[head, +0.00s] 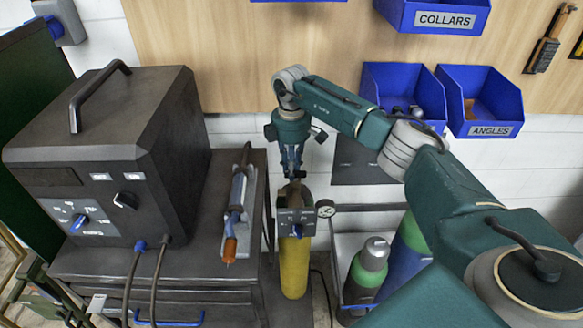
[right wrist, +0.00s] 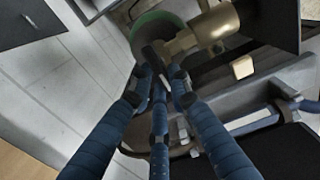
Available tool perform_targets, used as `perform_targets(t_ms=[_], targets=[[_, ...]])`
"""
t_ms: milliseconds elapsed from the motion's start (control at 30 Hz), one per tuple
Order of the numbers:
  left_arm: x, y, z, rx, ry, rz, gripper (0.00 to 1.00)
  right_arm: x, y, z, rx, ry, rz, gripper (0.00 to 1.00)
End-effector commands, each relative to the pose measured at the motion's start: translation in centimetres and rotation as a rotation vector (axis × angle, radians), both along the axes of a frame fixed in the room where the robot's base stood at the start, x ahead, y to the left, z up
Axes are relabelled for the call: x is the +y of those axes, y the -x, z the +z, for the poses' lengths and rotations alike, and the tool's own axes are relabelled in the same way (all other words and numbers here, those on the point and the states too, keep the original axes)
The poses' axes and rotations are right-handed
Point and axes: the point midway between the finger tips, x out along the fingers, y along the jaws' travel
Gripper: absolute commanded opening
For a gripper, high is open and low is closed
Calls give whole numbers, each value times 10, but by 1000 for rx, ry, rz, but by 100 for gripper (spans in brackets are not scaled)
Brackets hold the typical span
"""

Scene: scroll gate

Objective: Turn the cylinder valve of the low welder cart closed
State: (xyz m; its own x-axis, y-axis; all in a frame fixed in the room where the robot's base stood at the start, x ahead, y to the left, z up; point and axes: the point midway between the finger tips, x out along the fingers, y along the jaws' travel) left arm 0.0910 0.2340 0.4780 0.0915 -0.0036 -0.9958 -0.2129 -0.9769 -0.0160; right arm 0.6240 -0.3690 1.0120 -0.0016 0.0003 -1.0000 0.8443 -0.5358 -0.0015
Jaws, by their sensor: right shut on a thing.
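The welder cart (head: 190,262) is low and dark, with a yellow gas cylinder (head: 294,268) upright at its right side. A dark block with a blue knob (head: 296,222) sits in front of the cylinder's top. My right gripper (head: 292,172) reaches down from above to the cylinder's top. In the right wrist view its fingers (right wrist: 160,75) close on a dark valve handle (right wrist: 151,56) beside a brass-coloured valve body (right wrist: 200,38). The handle is mostly hidden by the fingers. My left gripper does not show.
A dark welder box (head: 110,160) and a torch with an orange tip (head: 235,215) are on the cart. A round gauge (head: 325,208) is right of the valve. Other cylinders (head: 368,270) stand at right. Blue bins (head: 482,100) hang on the wall behind.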

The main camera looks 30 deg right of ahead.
Motion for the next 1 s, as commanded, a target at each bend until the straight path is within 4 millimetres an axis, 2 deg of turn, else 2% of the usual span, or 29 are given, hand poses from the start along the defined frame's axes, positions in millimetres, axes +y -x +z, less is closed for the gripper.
perform_targets(t_ms=[233, 267, 333, 367, 733, 867, 1000], targets=[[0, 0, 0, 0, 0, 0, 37, -1, -3, 3, -9, 0, -3, 0], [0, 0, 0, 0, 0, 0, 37, -1, -3, 3, -10, -1, -3, 20], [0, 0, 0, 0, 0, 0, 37, -1, -3, 3, -10, -1, -3, 34], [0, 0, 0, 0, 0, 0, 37, -1, -3, 3, -9, 0, -2, 37], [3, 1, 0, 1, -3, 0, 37, 0, -1, 7, -5, 0, 0, 37], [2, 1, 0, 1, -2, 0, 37, -1, -2, 25, -7, 0, 0, 37], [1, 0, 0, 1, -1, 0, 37, 0, -2, 56, -9, 0, 1, 37]])
